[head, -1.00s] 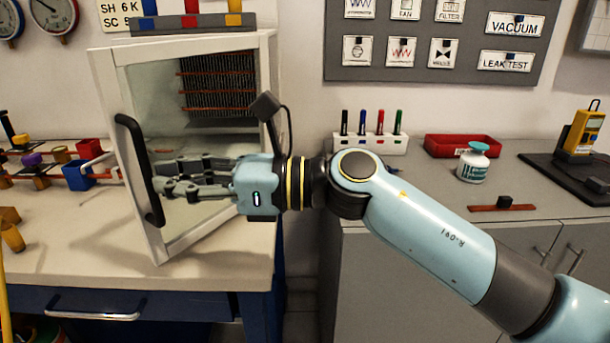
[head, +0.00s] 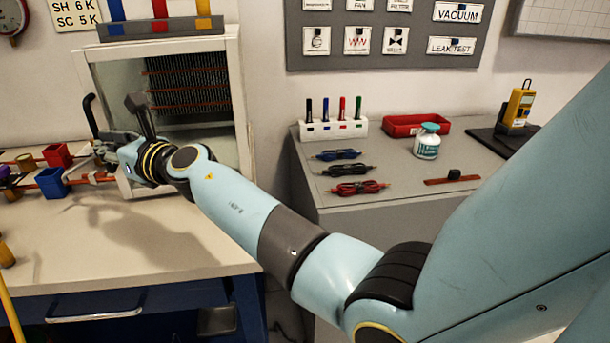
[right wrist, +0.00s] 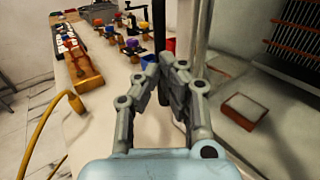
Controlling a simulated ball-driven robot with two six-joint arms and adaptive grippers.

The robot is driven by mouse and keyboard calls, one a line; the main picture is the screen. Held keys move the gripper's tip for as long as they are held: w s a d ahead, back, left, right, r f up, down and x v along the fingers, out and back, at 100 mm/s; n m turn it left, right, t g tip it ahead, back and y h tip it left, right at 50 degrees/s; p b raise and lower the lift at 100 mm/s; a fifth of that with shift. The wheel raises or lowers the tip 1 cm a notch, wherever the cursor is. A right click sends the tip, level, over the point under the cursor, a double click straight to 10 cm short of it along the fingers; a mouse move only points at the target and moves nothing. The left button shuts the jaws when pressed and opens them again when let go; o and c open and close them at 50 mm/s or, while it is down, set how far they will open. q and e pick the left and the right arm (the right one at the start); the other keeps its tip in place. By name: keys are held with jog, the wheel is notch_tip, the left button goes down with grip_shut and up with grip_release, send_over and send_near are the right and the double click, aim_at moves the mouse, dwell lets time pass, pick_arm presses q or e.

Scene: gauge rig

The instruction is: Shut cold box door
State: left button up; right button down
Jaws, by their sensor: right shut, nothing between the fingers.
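The cold box (head: 240,110) stands on the bench at the left, a white case with dark coils inside. Its glass door has a pale frame (right wrist: 201,30) and a black handle (head: 90,115) at the left side. The handle also shows beyond my fingers in the right wrist view (right wrist: 160,25). Contact is unclear. My left gripper is out of view.
A blue cup (head: 51,183), a red cup (head: 57,155) and copper piping lie left of the door. A yellow hose (right wrist: 50,115) lies nearby. On the grey cabinet at right are a pen stand (head: 333,128), cables (head: 357,188), a red tray (head: 415,124) and a jar (head: 427,143).

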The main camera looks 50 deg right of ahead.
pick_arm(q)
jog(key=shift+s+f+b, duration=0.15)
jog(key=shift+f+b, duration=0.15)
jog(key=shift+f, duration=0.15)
pick_arm(e)
jog(key=shift+w+d+r, duration=0.1)
jog(key=shift+w+d, duration=0.15)
jog(key=shift+w, duration=0.4)
jog(key=shift+w+d, duration=0.25)
jog(key=shift+w, duration=0.35)
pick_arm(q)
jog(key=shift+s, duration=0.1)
pick_arm(e)
jog(key=shift+d, duration=0.1)
